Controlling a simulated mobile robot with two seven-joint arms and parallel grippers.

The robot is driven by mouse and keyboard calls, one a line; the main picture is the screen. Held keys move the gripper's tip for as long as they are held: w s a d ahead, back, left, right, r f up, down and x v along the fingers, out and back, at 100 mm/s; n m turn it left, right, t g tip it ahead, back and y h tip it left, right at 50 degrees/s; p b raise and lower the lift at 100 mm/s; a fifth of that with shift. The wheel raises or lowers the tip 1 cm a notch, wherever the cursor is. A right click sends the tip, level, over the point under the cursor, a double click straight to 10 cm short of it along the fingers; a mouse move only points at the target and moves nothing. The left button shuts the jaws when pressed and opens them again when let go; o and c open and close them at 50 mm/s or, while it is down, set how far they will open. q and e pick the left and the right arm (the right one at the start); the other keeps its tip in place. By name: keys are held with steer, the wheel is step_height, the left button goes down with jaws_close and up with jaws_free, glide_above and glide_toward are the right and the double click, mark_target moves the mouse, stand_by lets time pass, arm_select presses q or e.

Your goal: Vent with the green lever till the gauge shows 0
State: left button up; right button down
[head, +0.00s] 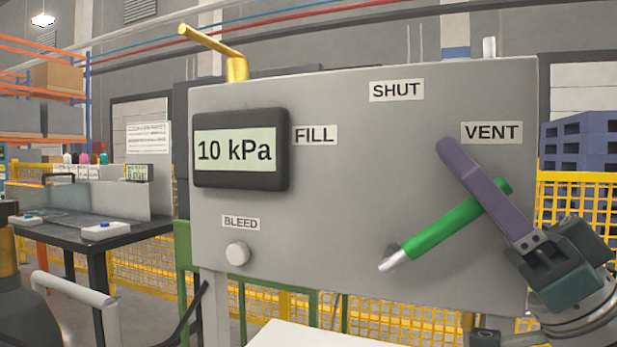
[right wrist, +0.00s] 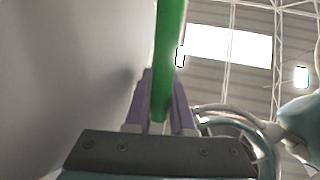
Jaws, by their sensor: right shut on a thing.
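The green lever (head: 455,222) sits on the front of a grey panel (head: 340,210). It slants from its pale pivot end at lower left up to the right, its upper end toward the VENT label (head: 491,132). My right gripper (head: 462,168) is shut on the green lever, its purple fingers crossing it near the upper end. In the right wrist view the green lever (right wrist: 168,50) runs between the two fingers (right wrist: 162,95). The gauge (head: 236,150) at the panel's upper left reads 10 kPa. My left gripper is not in view.
The SHUT label (head: 396,90) is at the top and the FILL label (head: 316,135) beside the gauge. A round BLEED knob (head: 237,253) is at lower left. A yellow-handled pipe (head: 236,66) stands above the panel. A dark table (head: 90,235) is at left.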

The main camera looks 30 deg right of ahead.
mark_target(463, 204)
stand_by(0.3)
steer(key=c, duration=1)
jaws_free()
steer(key=shift+c, duration=0.2)
step_height(463, 204, up, 20)
steer(key=p, duration=0.6)
